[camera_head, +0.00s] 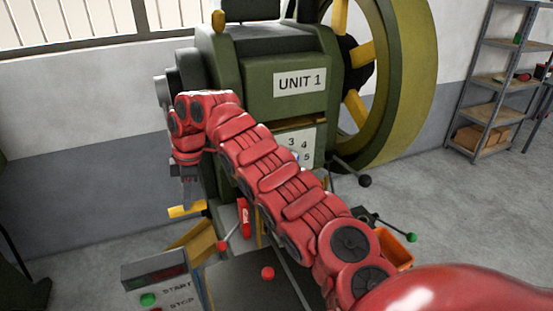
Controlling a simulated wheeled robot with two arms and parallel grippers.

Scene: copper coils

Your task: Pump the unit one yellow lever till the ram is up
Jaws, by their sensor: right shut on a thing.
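The green machine marked UNIT 1 (256,68) stands in the middle, against the wall. My red right arm crosses in front of it from the lower right. My right gripper (187,201) points down at the machine's left side, shut on the yellow lever (180,212), whose end shows just below the fingers. The fingertips are small and dark, so the exact grip is hard to see. I cannot make out the ram; my arm covers much of the machine's front. My left gripper is not in view.
A control box (155,283) with START and STOP buttons stands at lower left. A big green and yellow wheel (405,80) is on the machine's right. Green-knobbed (412,238) and black-knobbed (365,181) handles stick out at right. Shelves (490,112) stand far right; floor before them is clear.

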